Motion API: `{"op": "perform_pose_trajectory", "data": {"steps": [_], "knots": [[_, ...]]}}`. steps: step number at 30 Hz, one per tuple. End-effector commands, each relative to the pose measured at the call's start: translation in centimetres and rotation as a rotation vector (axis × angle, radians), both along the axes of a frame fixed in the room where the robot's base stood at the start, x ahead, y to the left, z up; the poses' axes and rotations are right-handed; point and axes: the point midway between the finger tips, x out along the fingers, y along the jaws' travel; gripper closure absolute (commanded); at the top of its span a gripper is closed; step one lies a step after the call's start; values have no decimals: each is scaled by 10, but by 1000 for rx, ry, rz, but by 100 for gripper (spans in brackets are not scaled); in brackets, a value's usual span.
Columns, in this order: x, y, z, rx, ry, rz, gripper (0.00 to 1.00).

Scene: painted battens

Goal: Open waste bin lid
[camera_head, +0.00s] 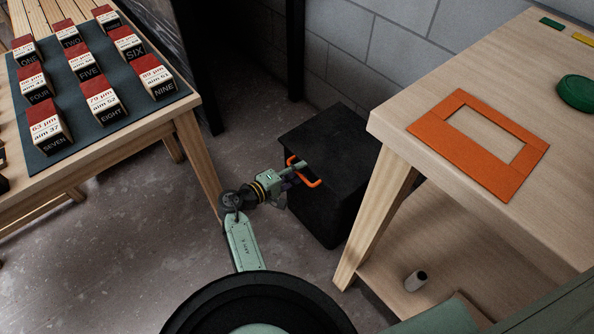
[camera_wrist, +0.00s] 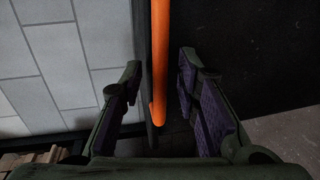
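The waste bin (camera_head: 335,200) is a black box on the floor between the two tables. Its black lid (camera_head: 338,140) looks shut in the head view. An orange bar handle (camera_head: 311,184) is on the bin's near left side. In the wrist view the handle (camera_wrist: 160,50) runs upright in the picture along the edge of a dark panel. My gripper (camera_head: 299,171) is at the handle. Its two fingers (camera_wrist: 160,75) are apart, one on each side of the bar, with gaps showing on both sides. The gripper hides part of the handle in the head view.
A wooden table (camera_head: 390,125) with an orange frame (camera_head: 450,165) stands close at the bin's right. A table (camera_head: 185,118) with labelled blocks on a dark mat (camera_head: 120,125) is at the left. A block wall (camera_head: 345,60) is behind. Floor is free at the lower left.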

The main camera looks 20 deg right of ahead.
Motion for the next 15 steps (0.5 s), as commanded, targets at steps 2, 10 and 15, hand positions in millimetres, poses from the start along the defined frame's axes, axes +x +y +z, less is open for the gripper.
{"op": "perform_pose_trajectory", "data": {"steps": [2, 10, 15], "knots": [[0, 0, 0, 0, 0, 0, 70], [0, 0, 0, 0, -1, 0, 80], [0, 0, 0, 0, 0, 0, 92]]}}
